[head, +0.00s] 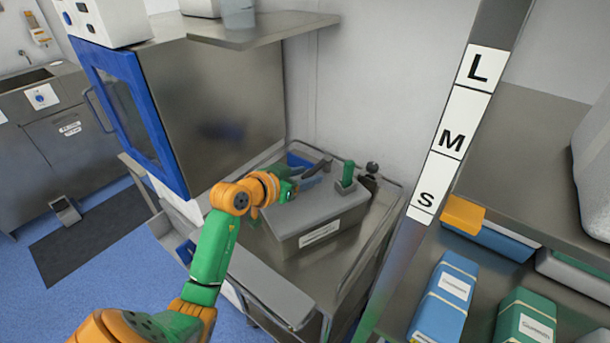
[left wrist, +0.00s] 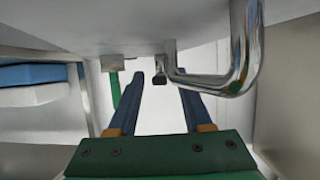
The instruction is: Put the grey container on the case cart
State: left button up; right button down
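The grey container (head: 318,222), a lidded box with a white label on its front, sits on a steel cart (head: 285,284) in the head view. My left gripper (head: 318,174) is over the back left of its lid. In the left wrist view, the two blue fingers of my left gripper (left wrist: 162,84) are apart with nothing held between them. A bent chrome bar (left wrist: 240,60) is close beside the fingers; I cannot tell what it belongs to. My right gripper is in neither view.
A post (head: 449,138) marked L, M, S and shelves with blue and green boxes (head: 444,297) stand at the right. Blue floor (head: 110,285) is clear at the lower left.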

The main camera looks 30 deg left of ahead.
pick_arm(q)
jog(key=v, duration=1.2)
jog(key=shift+r, duration=0.1)
